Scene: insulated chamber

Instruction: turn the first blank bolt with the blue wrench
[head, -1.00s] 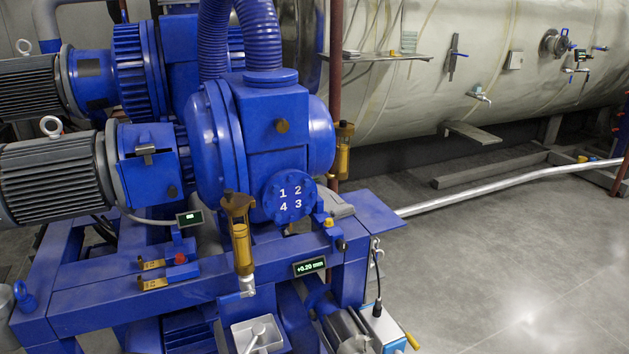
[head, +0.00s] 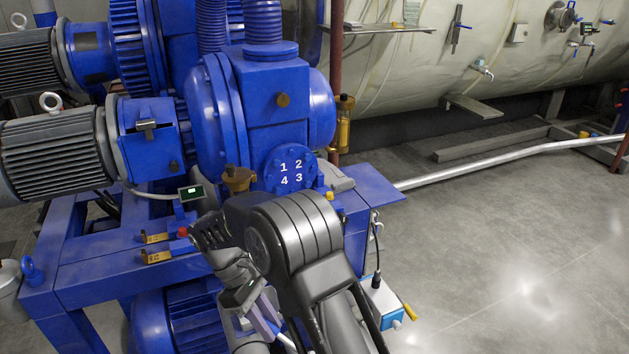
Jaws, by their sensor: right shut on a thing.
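The round blue blank (head: 290,167) with the white numbers 1 to 4 is on the front of the blue pump housing; its bolts show small around the rim. My right gripper (head: 250,308) is low in front of the pump frame, below and left of the blank and apart from it. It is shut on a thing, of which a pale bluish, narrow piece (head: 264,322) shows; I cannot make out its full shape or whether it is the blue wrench. My right arm hides part of the frame and tray area. My left gripper is not in view.
A brass-topped oiler (head: 238,178) stands close left of the blank, partly behind my arm. Grey motors (head: 55,165) fill the left. A white-and-blue box (head: 382,300) with a cable is right of my arm. The floor (head: 500,260) at right is clear.

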